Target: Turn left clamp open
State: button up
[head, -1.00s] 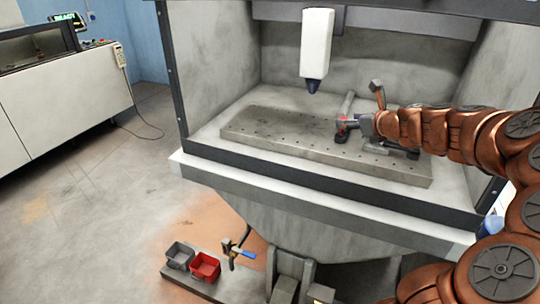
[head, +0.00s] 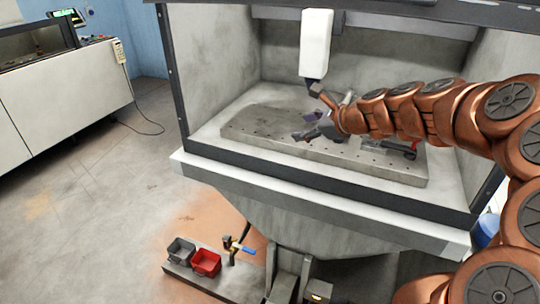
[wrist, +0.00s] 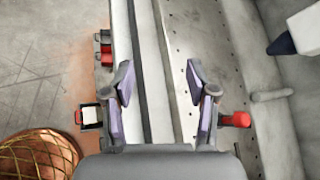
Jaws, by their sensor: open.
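My gripper (head: 303,126) is open and empty over the left middle of the metal plate in the head view. In the wrist view its two purple-padded fingers (wrist: 160,75) stand wide apart with nothing between them. The left clamp is mostly hidden behind my gripper in the head view. In the wrist view a red end, apparently of the left clamp (wrist: 236,119), lies just right of the right finger, outside the jaws. How far the clamp is turned cannot be told. A second clamp (head: 412,147) with a red tip lies farther right on the plate, partly behind my arm.
The drilled plate (head: 255,135) lies inside the walled bench. A white tool head with a dark nozzle (wrist: 283,45) hangs above it, close to my wrist in the head view.

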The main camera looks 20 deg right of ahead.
jog(key=s+a+n+g+y+p, duration=0.1)
jog(key=s+a+n+g+p, duration=0.2)
jog(key=s+a+n, duration=0.6)
jog(key=shift+s+a+f+n+g, duration=0.2)
jog(key=shift+s+a+n+g, duration=0.45)
jog(key=shift+a, duration=1.3)
jog(key=shift+w+m, duration=0.2)
jog(key=shift+m, duration=0.05)
